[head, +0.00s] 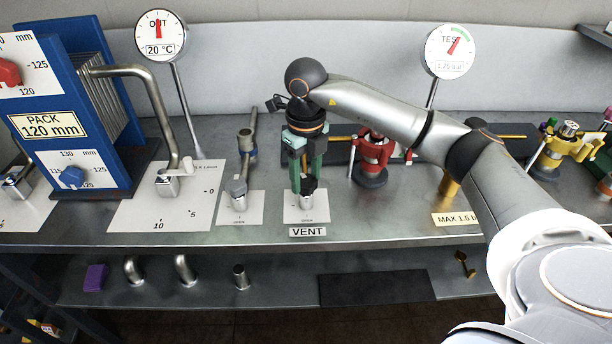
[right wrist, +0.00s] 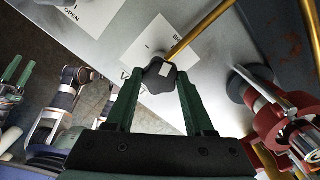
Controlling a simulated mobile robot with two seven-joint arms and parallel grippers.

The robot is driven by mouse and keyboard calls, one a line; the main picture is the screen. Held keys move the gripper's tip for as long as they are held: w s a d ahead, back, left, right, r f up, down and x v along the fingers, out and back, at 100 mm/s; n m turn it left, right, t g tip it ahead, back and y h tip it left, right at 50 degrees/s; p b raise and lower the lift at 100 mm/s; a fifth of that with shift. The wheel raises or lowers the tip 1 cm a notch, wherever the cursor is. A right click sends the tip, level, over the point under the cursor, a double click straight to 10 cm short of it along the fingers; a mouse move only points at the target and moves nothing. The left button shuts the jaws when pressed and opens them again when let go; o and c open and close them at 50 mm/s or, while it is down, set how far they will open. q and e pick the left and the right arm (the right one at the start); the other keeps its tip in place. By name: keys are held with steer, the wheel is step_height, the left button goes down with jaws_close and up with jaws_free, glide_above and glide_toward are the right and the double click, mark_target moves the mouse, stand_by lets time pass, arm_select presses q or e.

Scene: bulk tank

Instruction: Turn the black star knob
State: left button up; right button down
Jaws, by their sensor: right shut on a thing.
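The black star knob (head: 308,187) sits on its fitting at the VENT label, on a white plate near the bench's front edge. My right gripper (head: 306,179) points down over it, its green fingers shut on the knob. In the right wrist view, the knob (right wrist: 158,75) shows between the two fingertips (right wrist: 157,82), with a pale mark on its face. The fingers hide part of its sides. My left gripper is out of the head view; small green fingers at the left edge of the right wrist view (right wrist: 17,72) look like it, but their opening is unclear.
A red valve (head: 371,158) stands close right of my right gripper, with a yellow rod beside it. A lever valve (head: 240,185) stands to the left. A yellow valve (head: 560,150) is farther right. Dial gauges (head: 161,36) rise behind. Bare bench lies right of the VENT plate.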

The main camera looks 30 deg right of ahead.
steer(key=n+b, duration=0.1)
steer(key=n, duration=0.4)
steer(key=shift+n, duration=0.3)
steer(key=n, duration=0.5)
steer(key=shift+b, duration=0.4)
steer(key=shift+n, duration=1.1)
steer(key=n, duration=0.2)
steer(key=shift+n+b, duration=0.4)
steer(key=n, duration=0.3)
steer(key=shift+n, duration=0.3)
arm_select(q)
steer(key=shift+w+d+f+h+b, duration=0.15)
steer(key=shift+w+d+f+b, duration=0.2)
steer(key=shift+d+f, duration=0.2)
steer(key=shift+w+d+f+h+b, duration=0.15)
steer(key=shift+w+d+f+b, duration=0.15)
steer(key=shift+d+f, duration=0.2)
arm_select(e)
steer(key=n, duration=0.6)
steer(key=shift+s, duration=0.1)
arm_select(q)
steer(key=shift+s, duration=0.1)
arm_select(e)
steer(key=shift+n, duration=0.3)
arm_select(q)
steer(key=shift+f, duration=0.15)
arm_select(e)
steer(key=shift+c, duration=1.4)
jaws_free()
